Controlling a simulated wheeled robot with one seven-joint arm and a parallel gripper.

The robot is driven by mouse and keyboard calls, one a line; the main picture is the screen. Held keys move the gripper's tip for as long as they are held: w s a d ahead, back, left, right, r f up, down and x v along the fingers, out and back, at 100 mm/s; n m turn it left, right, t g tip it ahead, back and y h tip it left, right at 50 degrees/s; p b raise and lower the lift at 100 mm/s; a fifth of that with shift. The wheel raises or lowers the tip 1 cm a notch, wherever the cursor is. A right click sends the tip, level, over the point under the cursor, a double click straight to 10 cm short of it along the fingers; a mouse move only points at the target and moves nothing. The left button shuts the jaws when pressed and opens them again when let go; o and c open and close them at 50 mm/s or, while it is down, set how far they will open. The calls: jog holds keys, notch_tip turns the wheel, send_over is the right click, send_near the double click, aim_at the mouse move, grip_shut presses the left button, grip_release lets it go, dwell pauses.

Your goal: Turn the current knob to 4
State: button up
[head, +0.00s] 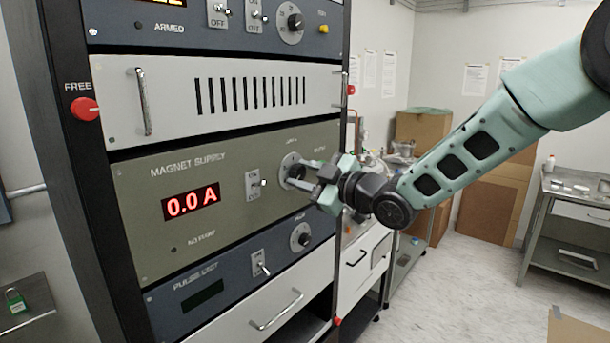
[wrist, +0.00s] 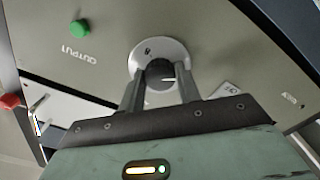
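The magnet supply (head: 225,205) is an olive-grey panel in the rack, with a red display (head: 191,201) reading 0.0 A. Its current knob shows in the wrist view as a dark knob (wrist: 160,68) on a round pale dial plate (wrist: 146,49); the plate (head: 290,163) also shows in the head view. My gripper (head: 303,176) is at the knob, with its two dark fingers (wrist: 160,82) on either side of it. Whether the fingers press on the knob is not clear. My fingers hide part of the knob and the dial marks.
A toggle switch (head: 257,184) sits left of the knob. A green button (wrist: 79,27) marked OUTPUT is close by in the wrist view. The pulse unit (head: 225,280) is below, a vented panel (head: 230,98) above. A red FREE button (head: 84,109) is on the rack post.

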jog(key=shift+c, duration=1.2)
jog(key=m+b, duration=0.1)
jog(key=m, duration=0.2)
jog(key=shift+m+b, duration=0.4)
jog(key=m, duration=0.3)
jog(key=shift+m, duration=0.3)
jog(key=m, duration=0.3)
jog(key=shift+m, duration=0.4)
jog(key=m+p, duration=0.1)
jog(key=m, duration=0.5)
jog(key=shift+p, duration=0.3)
jog(key=m+p, duration=0.1)
jog(key=m, duration=0.5)
jog(key=shift+m, duration=0.4)
